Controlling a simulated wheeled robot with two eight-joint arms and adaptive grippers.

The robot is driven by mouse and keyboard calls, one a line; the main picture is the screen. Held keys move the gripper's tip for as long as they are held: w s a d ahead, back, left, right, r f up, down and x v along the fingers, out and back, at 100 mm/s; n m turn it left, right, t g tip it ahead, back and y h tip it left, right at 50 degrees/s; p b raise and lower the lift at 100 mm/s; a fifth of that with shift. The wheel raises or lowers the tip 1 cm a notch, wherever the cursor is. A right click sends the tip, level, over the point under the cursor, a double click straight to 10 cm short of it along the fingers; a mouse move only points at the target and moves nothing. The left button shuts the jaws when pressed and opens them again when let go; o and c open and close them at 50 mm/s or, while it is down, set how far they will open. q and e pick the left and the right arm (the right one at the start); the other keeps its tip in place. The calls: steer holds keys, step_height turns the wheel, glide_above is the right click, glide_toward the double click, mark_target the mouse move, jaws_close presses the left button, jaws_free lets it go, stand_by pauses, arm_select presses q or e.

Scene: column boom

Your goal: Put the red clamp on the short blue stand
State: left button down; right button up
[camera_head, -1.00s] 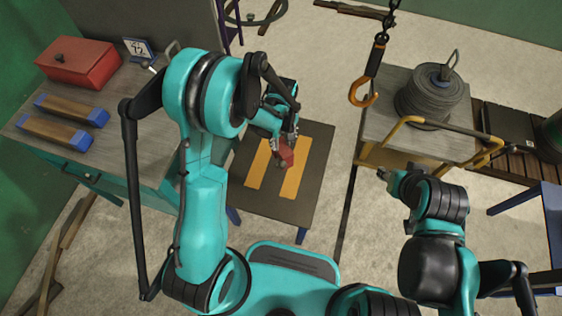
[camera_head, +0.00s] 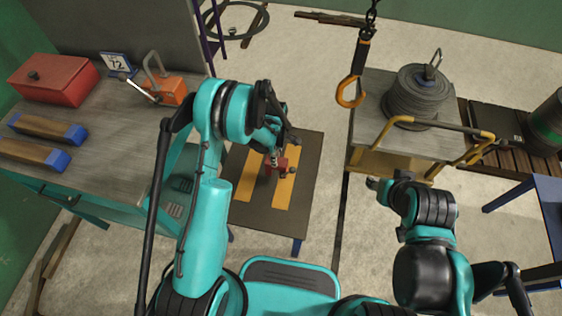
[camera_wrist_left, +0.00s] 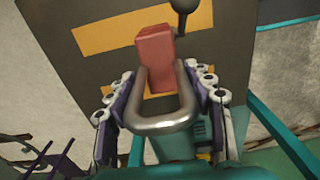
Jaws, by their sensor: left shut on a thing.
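The red clamp (camera_head: 277,165) is a red block with a dark knob; its grey U-shaped handle shows in the left wrist view, with its red body (camera_wrist_left: 154,49) beyond. My left gripper (camera_head: 275,151) is above it, shut on the handle, with a finger on each side in the left wrist view (camera_wrist_left: 165,100). The clamp is over the short blue-legged stand (camera_head: 259,215), whose dark top has two yellow strips. I cannot tell whether the clamp touches the top. My right gripper (camera_head: 375,184) is beside the yellow-railed cart; its opening is unclear.
A hook (camera_head: 350,92) hangs from a chain right of the stand. The cart (camera_head: 372,126) carries a cable coil (camera_head: 417,98). The bench at left (camera_head: 112,140) holds a red box (camera_head: 52,80), an orange block with a grey loop (camera_head: 165,92) and wooden bars with blue ends.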

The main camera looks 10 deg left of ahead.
mark_target(268, 155)
arm_select(q)
steer(key=w+a+f+b, duration=0.3)
steer(key=w+a+f, duration=0.1)
steer(key=f, duration=0.3)
steer(key=shift+a+f+b, duration=0.2)
steer(key=shift+f+b, duration=0.05)
steer(key=shift+b, duration=0.15)
steer(key=shift+f, duration=0.15)
steer(key=c, duration=0.6)
jaws_free()
